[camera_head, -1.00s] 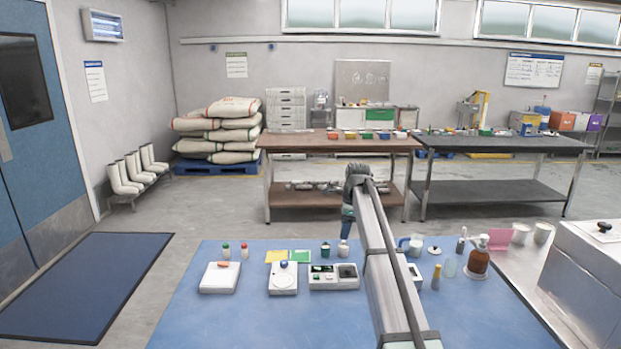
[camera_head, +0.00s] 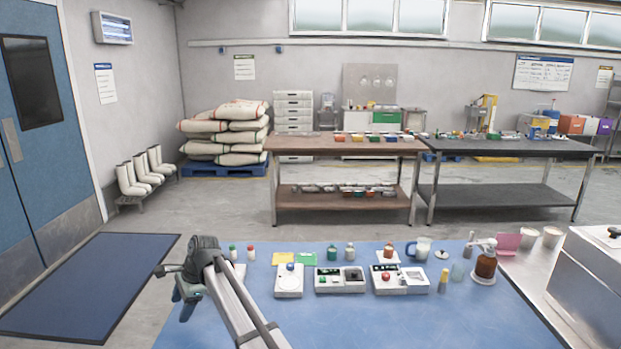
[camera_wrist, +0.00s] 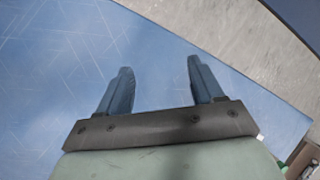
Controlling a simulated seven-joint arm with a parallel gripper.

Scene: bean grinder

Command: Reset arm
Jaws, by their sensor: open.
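My gripper (camera_head: 178,302) is at the left end of the blue table (camera_head: 350,325), above its left edge, pointing down. The wrist view shows its two blue-grey fingers (camera_wrist: 158,85) spread apart with nothing between them. Below them lie the bare, scratched blue table top (camera_wrist: 60,60) and its edge, with the grey floor beyond. My arm hides most of a white device at the table's left. A white device with a blue knob (camera_head: 289,280), a grey-white device with a dark screen (camera_head: 340,280) and one with a red knob (camera_head: 400,279) stand right of my arm.
Small bottles, yellow (camera_head: 283,259) and green cards, a mug (camera_head: 419,249) and a brown pump bottle (camera_head: 485,264) stand along the table's back. A metal box (camera_head: 600,280) is at the right. The table's front middle is clear.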

